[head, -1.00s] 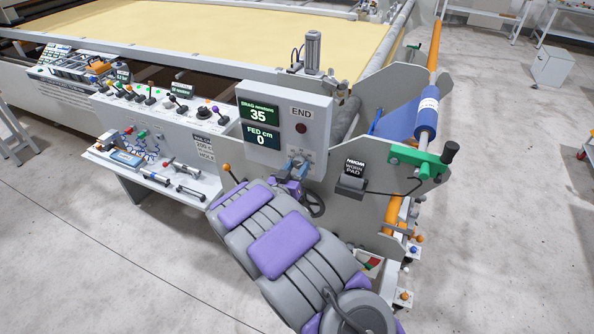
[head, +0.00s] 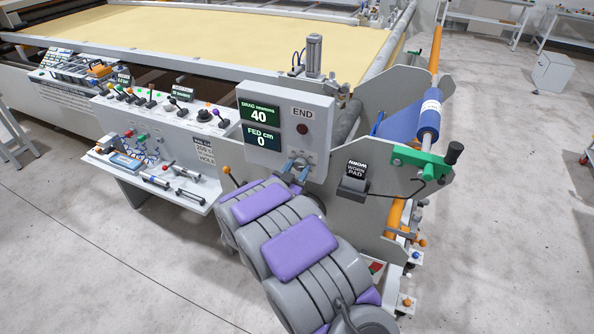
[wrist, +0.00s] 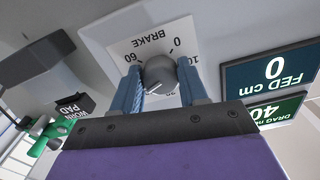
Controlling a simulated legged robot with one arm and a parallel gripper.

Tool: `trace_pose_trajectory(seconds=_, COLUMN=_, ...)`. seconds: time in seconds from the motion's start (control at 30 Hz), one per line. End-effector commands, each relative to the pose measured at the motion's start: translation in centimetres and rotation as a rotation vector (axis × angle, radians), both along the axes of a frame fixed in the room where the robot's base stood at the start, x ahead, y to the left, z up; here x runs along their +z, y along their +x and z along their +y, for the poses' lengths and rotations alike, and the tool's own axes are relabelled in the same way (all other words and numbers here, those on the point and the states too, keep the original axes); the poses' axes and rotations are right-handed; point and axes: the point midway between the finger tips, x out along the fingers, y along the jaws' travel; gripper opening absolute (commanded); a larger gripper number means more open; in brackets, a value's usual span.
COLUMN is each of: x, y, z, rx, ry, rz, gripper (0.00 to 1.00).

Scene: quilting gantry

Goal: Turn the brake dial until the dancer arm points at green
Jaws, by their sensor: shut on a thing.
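The brake dial (wrist: 159,73) is a grey round knob on a white plate marked BRAKE, upside down in the wrist view. My gripper (wrist: 162,88) has its blue fingers on both sides of the knob, shut on it. In the head view my gripper (head: 297,165) reaches the lower face of the control box (head: 318,118), and the dial is largely hidden there. The drag display (head: 258,114) reads 40 newtons. A small plate with red on it (head: 376,268) shows low behind my arm; I cannot make out the dancer arm or where it points.
The fed display (head: 261,140) reads 0 cm. A worn pad box (head: 355,178) and a green crank bracket (head: 425,160) stand right of the dial. A shelf with tools (head: 160,180) is at the left. Open floor lies at the right.

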Motion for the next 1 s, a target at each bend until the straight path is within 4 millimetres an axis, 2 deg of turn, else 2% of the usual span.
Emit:
trace_pose_trajectory(seconds=0.07, x=-0.1, y=0.0, z=0.2, rx=0.004, ry=-0.001, rz=0.003, gripper=0.13)
trace_pose_trajectory(seconds=0.1, x=-0.1, y=0.0, z=0.2, rx=0.004, ry=-0.001, rz=0.002, gripper=0.46)
trace_pose_trajectory(seconds=0.33, x=0.0, y=-0.1, z=0.1, rx=0.002, ry=-0.001, rz=0.001, gripper=0.68)
trace_pose_trajectory(seconds=0.67, x=0.0, y=-0.4, z=0.0, rx=0.002, ry=0.002, rz=0.001, gripper=0.69)
trace_pose_trajectory(seconds=0.77, x=0.0, y=-1.4, z=0.4, rx=0.004, ry=0.0, rz=0.004, gripper=0.69)
trace_pose_trajectory(seconds=1.0, x=0.0, y=-5.4, z=2.2, rx=0.005, ry=-0.001, rz=0.003, gripper=0.69)
